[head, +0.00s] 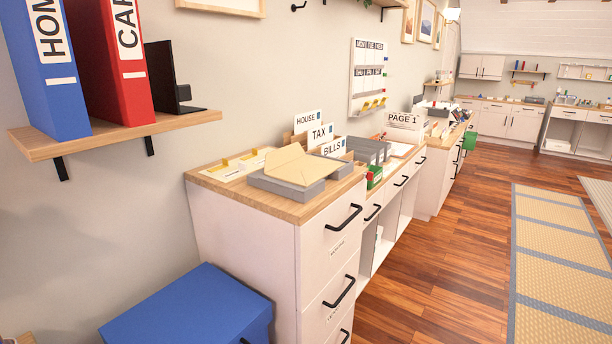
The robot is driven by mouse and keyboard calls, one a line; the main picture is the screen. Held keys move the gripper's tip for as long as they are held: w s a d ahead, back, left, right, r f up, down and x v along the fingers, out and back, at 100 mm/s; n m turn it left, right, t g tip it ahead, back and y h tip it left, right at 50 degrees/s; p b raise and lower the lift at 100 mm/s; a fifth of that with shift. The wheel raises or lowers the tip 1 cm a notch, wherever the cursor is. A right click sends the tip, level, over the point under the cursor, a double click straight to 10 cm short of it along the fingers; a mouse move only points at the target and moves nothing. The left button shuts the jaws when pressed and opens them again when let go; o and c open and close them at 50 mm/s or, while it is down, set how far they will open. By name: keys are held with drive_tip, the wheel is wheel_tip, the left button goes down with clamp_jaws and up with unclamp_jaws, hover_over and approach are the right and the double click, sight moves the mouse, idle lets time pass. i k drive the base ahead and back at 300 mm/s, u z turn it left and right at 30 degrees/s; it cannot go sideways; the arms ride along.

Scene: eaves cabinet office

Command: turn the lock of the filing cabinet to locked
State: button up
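The cabinet with stacked drawers (325,265) stands in the middle of the head view, white with a wooden top. Its visible drawers look shut, each with a black bar handle (344,218) and a small label below that is too small to read. I cannot make out a lock on it, so I cannot tell whether it is locked. My gripper is not in view.
A blue box (190,308) stands on the floor left of the cabinet. A wall shelf (100,138) holds blue and red binders at upper left. Trays and an envelope (295,164) lie on the cabinet top. Wooden floor (440,270) is clear to the right, beside a mat (560,270).

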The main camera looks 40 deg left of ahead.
sight(368, 175)
drive_tip(key=u, duration=0.5)
drive_tip(key=i, duration=1.1)
drive_tip(key=z, duration=0.35)
